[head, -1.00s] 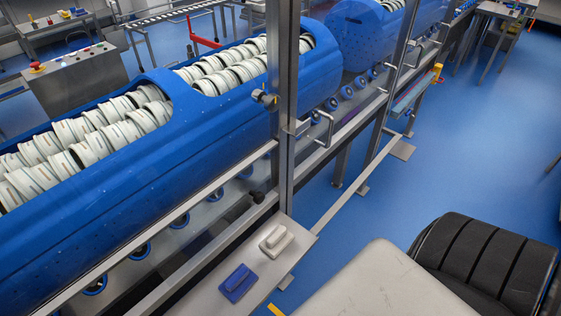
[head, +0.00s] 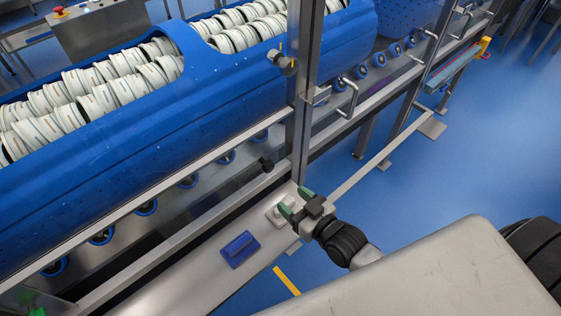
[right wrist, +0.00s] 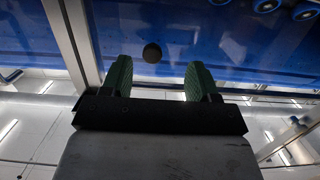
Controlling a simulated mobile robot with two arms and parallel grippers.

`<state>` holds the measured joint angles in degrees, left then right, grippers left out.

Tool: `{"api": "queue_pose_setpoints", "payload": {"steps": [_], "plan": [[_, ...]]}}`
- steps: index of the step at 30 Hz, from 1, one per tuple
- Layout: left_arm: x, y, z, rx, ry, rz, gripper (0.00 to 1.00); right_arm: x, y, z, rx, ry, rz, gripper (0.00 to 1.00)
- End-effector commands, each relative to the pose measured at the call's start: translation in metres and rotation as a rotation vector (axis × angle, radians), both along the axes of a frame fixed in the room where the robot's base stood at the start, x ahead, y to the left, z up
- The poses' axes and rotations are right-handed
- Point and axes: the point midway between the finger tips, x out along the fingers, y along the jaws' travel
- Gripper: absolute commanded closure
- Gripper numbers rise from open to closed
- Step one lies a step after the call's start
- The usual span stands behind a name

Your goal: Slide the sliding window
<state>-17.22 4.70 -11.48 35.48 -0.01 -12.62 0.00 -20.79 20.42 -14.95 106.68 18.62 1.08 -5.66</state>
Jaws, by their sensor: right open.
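The clear sliding window is hard to make out in the metal frame (head: 302,110) before the blue tub carrier. A round black knob (head: 267,165) shows low on the front; it also shows in the right wrist view (right wrist: 152,53), ahead of the fingers. My right gripper (head: 296,202) is over the grey ledge, right of and below the knob in the head view. In the right wrist view the green fingers (right wrist: 158,80) are apart with nothing between them. A green tip (head: 36,312) at the bottom left edge looks like part of my left gripper; its jaws are cut off.
A blue block with a grip (head: 239,248) lies on the grey ledge (head: 185,283); a pale one (head: 277,213) is partly hidden by my right gripper. A metal post stands near the gripper. Metal handles (head: 348,97) stick out farther right. The blue floor at right is open.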

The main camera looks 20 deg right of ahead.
Motion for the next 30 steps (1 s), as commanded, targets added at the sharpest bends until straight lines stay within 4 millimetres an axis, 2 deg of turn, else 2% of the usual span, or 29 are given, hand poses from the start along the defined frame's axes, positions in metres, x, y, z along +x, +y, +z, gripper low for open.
{"api": "queue_pose_setpoints", "payload": {"steps": [3,6,11,21,25,30], "plan": [[0.000,0.000,-0.001,0.000,0.000,0.000,0.57,0.004,0.000,0.021,0.037,-0.099,0.008,0.40],[0.000,-0.001,0.000,-0.001,0.000,0.001,0.57,0.007,0.000,0.029,0.050,-0.132,0.008,0.40],[0.000,-0.001,0.003,-0.001,0.000,0.001,0.57,0.023,0.005,0.031,0.053,-0.136,0.007,0.40],[0.000,-0.001,0.012,-0.001,0.000,0.001,0.57,0.082,0.027,0.030,0.050,-0.133,0.007,0.40],[0.000,-0.001,0.013,-0.001,-0.001,0.001,0.57,0.097,0.033,0.029,0.051,-0.132,0.007,0.40],[0.000,-0.001,0.014,-0.001,-0.001,0.001,0.57,0.106,0.036,0.028,0.050,-0.131,0.007,0.40]]}}
